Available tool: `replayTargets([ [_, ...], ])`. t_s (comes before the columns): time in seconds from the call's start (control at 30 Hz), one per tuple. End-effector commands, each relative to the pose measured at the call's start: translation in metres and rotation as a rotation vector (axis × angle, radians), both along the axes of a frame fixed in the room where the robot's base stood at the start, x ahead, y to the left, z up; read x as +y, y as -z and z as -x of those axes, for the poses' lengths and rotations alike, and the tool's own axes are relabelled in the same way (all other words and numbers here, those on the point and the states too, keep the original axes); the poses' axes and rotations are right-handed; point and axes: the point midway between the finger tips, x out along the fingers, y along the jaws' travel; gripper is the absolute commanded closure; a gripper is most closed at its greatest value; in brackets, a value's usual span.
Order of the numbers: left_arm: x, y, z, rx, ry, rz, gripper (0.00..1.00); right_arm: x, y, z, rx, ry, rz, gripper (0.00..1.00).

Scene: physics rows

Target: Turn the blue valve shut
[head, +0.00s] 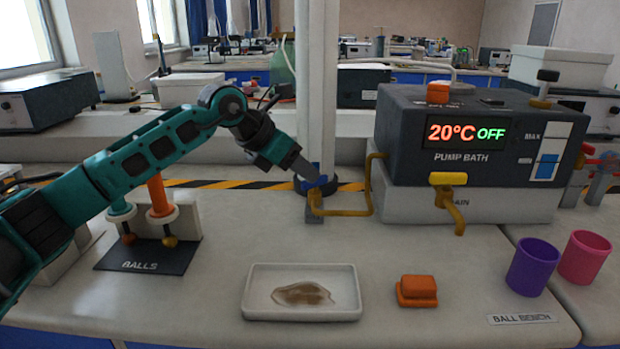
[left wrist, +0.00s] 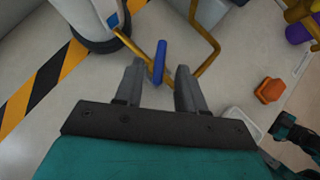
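The blue valve (head: 309,186) sits low on the bench at the left end of a yellow pipe (head: 345,212), close to a pale post. In the left wrist view its handle is a blue bar (left wrist: 159,62). My left gripper (head: 305,170) reaches down to the valve from the left and partly covers it. In the left wrist view the fingers (left wrist: 160,70) stand apart, with the blue bar between their tips. A gap shows at the right finger; contact at the left finger is unclear.
The pump bath (head: 470,135) reads 20°C OFF, with a yellow drain tap (head: 448,179) in front. A white tray (head: 255,290), orange block (head: 417,290), purple cup (head: 533,267) and pink cup (head: 584,257) stand nearer. A ball stand (head: 150,255) is below my left arm.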

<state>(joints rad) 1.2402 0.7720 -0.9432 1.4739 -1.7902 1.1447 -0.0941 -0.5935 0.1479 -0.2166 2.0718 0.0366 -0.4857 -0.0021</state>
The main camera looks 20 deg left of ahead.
Motion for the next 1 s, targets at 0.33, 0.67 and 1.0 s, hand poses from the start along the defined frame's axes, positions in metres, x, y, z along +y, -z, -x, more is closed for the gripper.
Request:
replayTargets([
  [0.33,-0.014,0.022,-0.017,0.0,0.001,0.001,0.61,0.002,0.0,-0.002,-0.002,0.0,-0.007,0.57],
  [0.67,-0.014,0.023,-0.018,0.0,0.001,0.001,0.68,0.003,-0.004,-0.004,-0.009,-0.001,-0.007,0.57],
  [1.0,-0.014,0.023,-0.017,0.0,0.001,0.001,1.0,0.002,-0.001,-0.003,-0.006,-0.005,-0.001,0.57],
])
